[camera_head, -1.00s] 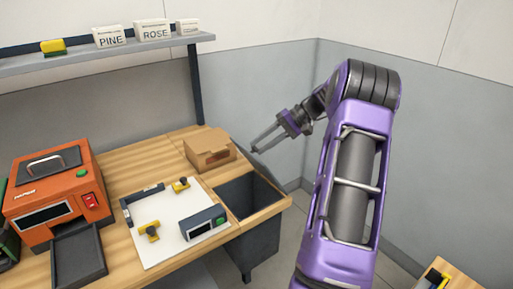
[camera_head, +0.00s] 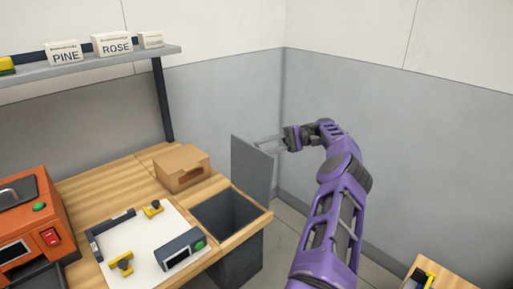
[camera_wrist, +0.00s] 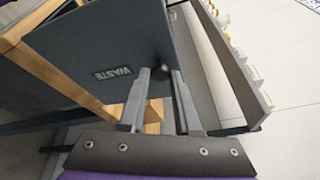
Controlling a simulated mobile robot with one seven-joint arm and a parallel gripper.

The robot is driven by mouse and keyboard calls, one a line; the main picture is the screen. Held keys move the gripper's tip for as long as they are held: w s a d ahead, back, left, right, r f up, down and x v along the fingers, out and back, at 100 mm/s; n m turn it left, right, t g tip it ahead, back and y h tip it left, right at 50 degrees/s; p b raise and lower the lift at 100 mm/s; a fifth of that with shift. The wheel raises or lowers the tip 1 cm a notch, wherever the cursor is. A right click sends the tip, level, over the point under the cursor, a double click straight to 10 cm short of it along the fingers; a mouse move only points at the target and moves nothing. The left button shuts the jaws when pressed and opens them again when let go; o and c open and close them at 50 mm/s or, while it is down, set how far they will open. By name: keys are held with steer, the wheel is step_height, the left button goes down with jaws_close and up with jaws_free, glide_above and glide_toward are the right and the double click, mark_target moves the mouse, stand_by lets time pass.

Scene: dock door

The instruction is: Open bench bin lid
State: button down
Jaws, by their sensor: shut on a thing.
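The bench bin (camera_head: 228,213) is a dark grey box set in the right end of the wooden bench, its opening uncovered. Its grey lid (camera_head: 252,168) stands roughly upright at the bin's far right side.
A cardboard box (camera_head: 181,168) stands on the bench behind the bin. A white board (camera_head: 140,245) with yellow clamps and a dark device (camera_head: 181,250) lies left of the bin. The orange machine (camera_head: 35,225) is farther left. Grey walls close off the corner behind my arm.

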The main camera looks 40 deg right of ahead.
steer(key=shift+d+f, duration=0.1)
steer(key=shift+d, duration=0.15)
stand_by(0.3)
steer(key=c, duration=0.6)
jaws_free()
step_height(320, 180, up, 10)
steer(key=shift+r+p, duration=0.1)
steer(key=shift+p, duration=0.6)
